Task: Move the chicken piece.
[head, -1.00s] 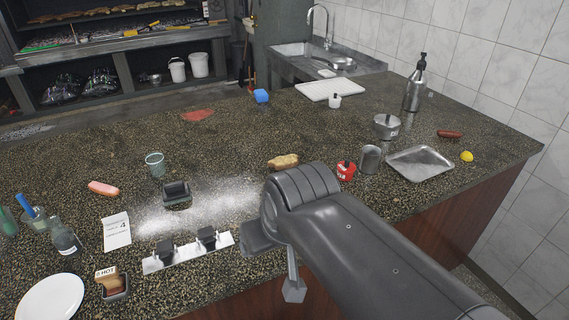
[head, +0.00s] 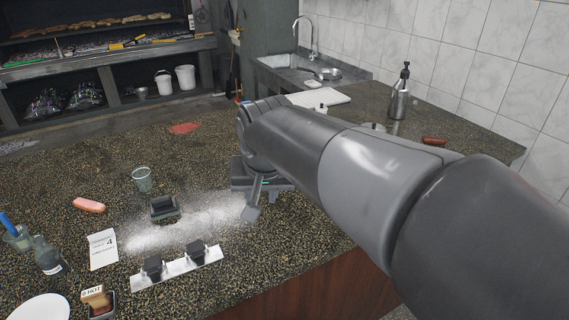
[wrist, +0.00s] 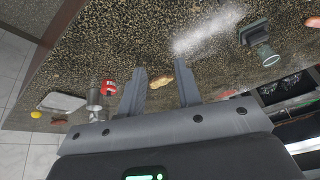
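In the head view my arm covers the chicken piece. My gripper (head: 258,190) shows there only in part, over the right end of the white powder.
A red tin (wrist: 109,87), metal cup (wrist: 94,98) and tray (wrist: 62,102) stand left in the wrist view. In the head view a black container (head: 164,208), a glass (head: 142,179) and a white strip with black holders (head: 178,268) stand left of my gripper.

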